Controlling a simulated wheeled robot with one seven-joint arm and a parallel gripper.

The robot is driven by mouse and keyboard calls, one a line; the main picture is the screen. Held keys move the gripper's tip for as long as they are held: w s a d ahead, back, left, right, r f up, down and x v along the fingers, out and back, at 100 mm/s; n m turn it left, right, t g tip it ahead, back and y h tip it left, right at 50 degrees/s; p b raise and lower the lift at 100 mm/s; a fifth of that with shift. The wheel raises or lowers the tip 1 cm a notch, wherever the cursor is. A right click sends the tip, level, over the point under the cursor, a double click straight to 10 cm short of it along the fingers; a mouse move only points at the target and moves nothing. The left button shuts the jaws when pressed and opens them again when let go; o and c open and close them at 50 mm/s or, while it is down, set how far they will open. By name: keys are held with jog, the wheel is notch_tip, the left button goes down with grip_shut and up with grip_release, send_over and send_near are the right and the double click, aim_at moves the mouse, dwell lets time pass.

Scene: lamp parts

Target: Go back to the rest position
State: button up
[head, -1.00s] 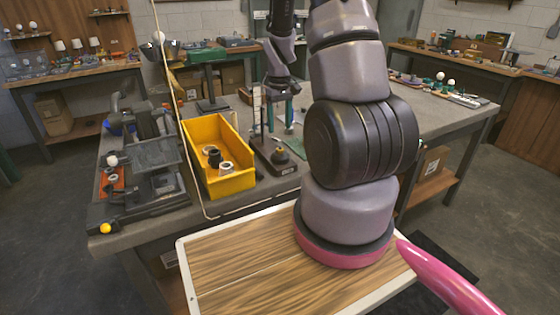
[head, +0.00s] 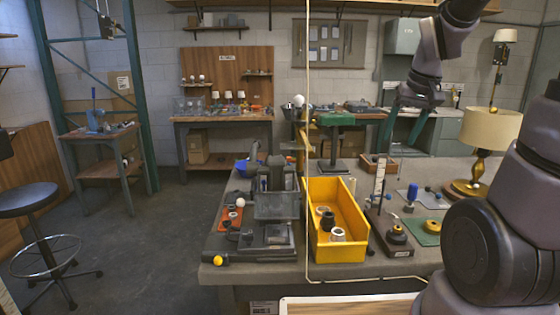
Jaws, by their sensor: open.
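My gripper (head: 408,115) hangs in the air at the upper right of the head view, above the back of the workbench (head: 235,272). It points downward with its fingers apart, and nothing shows between them. My arm comes in from the right edge and the top right. The gripper is clear of the yellow bin (head: 345,248) and of the lamp with a beige shade (head: 490,130). The fingertips are small against the cluttered background.
The yellow bin holds several dark and white fittings. A black fixture (head: 275,207) stands left of it, and a dark stand (head: 385,228) stands right of it. A stool (head: 30,200) is at the far left. Open floor (head: 150,255) lies left of the bench.

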jog(key=s+a+r+m+t, duration=0.1)
jog(key=s+a+r, duration=0.1)
jog(key=s+r, duration=0.2)
jog(key=s+a+r+m+t+y, duration=0.1)
jog(key=s+a+r+t, duration=0.1)
jog(key=s+r, duration=0.3)
jog(key=s+a, duration=0.1)
jog(key=s, duration=0.2)
jog(key=shift+s+a, duration=0.2)
jog(key=shift+s, duration=0.15)
